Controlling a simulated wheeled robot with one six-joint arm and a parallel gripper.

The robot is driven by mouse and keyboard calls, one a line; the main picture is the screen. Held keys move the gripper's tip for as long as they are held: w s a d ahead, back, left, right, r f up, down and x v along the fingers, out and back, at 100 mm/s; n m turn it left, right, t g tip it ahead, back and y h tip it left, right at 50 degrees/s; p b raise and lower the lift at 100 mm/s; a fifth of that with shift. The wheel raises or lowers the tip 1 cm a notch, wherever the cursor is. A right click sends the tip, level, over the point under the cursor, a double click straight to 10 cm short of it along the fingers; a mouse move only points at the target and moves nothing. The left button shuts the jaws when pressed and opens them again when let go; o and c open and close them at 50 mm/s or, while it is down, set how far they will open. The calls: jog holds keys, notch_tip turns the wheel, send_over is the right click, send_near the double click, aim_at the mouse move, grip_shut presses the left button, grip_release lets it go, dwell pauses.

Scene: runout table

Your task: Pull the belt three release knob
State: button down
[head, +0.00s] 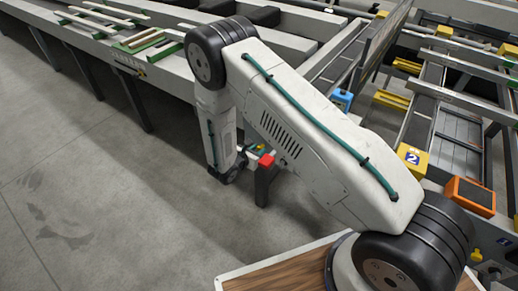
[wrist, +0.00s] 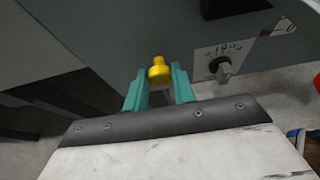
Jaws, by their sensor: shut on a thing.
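A yellow knob (wrist: 159,72) with a rounded head shows in the wrist view, in front of a dark grey panel (wrist: 110,55). My gripper (wrist: 159,84) has its two teal fingers on either side of the knob's neck and is shut on it. The head of the knob stands out beyond the fingers. No belt number can be read on the panel near it. In the head view my gripper (head: 256,148) is small and partly hidden by my arm, low beside the long table's side. The knob cannot be made out there.
A dark rotary switch (wrist: 221,67) on a white plate sits right of the knob. In the head view a red part (head: 267,160) is close to my gripper. A yellow block marked 2 (head: 413,158) and an orange device (head: 470,197) are at right. The floor at left is clear.

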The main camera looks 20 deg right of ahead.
jog(key=shift+s+a, duration=0.1)
jog(key=c, duration=1.1)
grip_release()
jog(key=shift+c, duration=0.2)
jog(key=v, duration=0.7)
jog(key=shift+s+a+r, duration=0.2)
jog(key=shift+s+a, duration=0.05)
jog(key=shift+a, duration=0.05)
